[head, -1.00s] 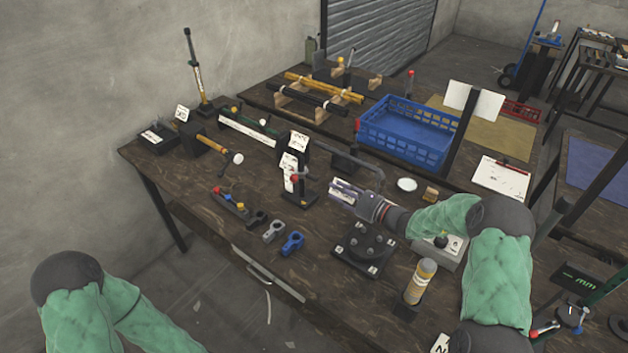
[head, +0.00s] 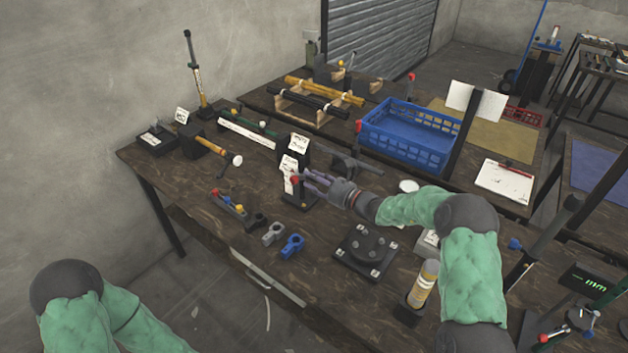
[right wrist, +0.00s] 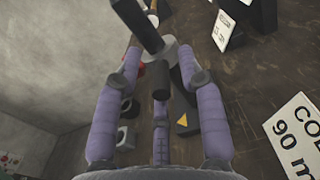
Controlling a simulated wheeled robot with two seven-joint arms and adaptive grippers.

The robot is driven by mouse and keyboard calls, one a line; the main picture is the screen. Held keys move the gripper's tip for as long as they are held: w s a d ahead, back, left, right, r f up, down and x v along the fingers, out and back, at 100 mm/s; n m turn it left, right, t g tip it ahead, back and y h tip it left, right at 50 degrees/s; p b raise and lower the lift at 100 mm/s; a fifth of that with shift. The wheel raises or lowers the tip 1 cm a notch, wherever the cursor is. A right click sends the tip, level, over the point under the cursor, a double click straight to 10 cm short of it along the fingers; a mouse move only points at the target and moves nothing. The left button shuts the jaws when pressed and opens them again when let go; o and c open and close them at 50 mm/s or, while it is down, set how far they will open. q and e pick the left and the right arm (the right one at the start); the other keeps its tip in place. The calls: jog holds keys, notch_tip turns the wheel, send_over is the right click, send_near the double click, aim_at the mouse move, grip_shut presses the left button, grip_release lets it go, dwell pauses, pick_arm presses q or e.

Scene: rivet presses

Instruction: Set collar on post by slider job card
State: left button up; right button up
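My right gripper (head: 314,181) is beside a dark stand with a red knob (head: 295,180) and white cards. In the right wrist view its purple fingers (right wrist: 160,85) are apart, with a dark cylinder (right wrist: 160,82) between them; no finger visibly touches it. A card (right wrist: 297,135) reading "COL" and "90 m" is partly cut off there. A black clamp collar (head: 256,220), a grey one (head: 274,232) and a blue one (head: 293,245) lie in a row near the front edge. A tall upright post (head: 195,75) stands at the back left. My left gripper is out of frame.
A round plate fixture (head: 368,250) and a yellow-labelled bottle (head: 422,285) stand right of the collars. A blue crate (head: 410,135) is behind. A strip with coloured knobs (head: 229,203) lies left of the collars. Bare tabletop lies in front of the bottle.

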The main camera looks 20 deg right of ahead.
grip_shut()
jog(key=shift+f, duration=0.35)
grip_release()
jog(key=shift+s+d, duration=0.1)
jog(key=v, duration=1.1)
jog(key=shift+s+d, duration=0.3)
